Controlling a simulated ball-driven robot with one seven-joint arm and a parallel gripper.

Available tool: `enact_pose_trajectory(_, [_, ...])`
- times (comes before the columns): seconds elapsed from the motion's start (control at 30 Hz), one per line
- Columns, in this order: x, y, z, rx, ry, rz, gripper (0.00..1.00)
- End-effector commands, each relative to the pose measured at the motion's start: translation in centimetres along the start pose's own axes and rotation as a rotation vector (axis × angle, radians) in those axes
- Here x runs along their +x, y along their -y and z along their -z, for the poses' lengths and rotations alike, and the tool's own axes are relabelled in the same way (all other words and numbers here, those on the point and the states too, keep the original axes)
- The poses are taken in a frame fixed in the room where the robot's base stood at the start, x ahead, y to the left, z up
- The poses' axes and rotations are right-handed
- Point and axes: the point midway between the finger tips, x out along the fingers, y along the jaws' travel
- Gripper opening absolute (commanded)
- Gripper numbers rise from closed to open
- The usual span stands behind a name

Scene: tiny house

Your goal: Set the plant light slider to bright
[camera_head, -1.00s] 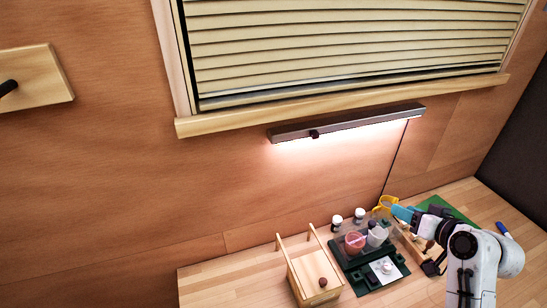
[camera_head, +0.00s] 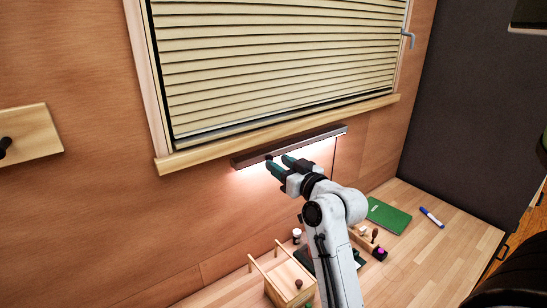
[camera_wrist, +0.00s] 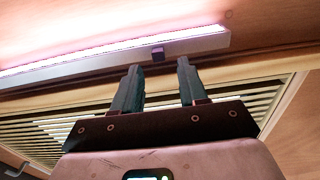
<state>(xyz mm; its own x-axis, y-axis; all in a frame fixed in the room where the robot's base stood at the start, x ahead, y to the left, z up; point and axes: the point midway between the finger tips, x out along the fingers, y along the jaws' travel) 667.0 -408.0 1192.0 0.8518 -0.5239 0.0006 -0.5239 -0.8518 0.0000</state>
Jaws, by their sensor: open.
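The plant light (camera_head: 305,143) is a long dark bar under the window sill, glowing pinkish white below. Its slider knob (camera_head: 268,157), small and dark, sits on the front face nearer the bar's left end. In the wrist view the knob (camera_wrist: 157,54) shows on the bar (camera_wrist: 100,62), near the bar's right end there. My gripper (camera_head: 277,163) is raised to the light with its two dark teal fingers apart. In the wrist view the fingertips (camera_wrist: 160,66) lie one to each side of the knob's line, just short of it. I cannot tell whether they touch it.
A window with blinds (camera_head: 280,60) and a wooden sill (camera_head: 280,130) is just above the light. A wooden wall plate (camera_head: 30,135) is at left.

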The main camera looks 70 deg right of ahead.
Motion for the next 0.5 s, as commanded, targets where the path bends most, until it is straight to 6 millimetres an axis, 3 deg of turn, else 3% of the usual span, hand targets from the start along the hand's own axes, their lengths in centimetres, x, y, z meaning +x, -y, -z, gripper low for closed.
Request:
enact_pose_trajectory(0.2, [2.4,0.0,0.1,-0.001,0.001,0.001,0.43])
enact_pose_trajectory(0.5, [2.9,0.0,-0.1,-0.001,0.001,0.000,0.43])
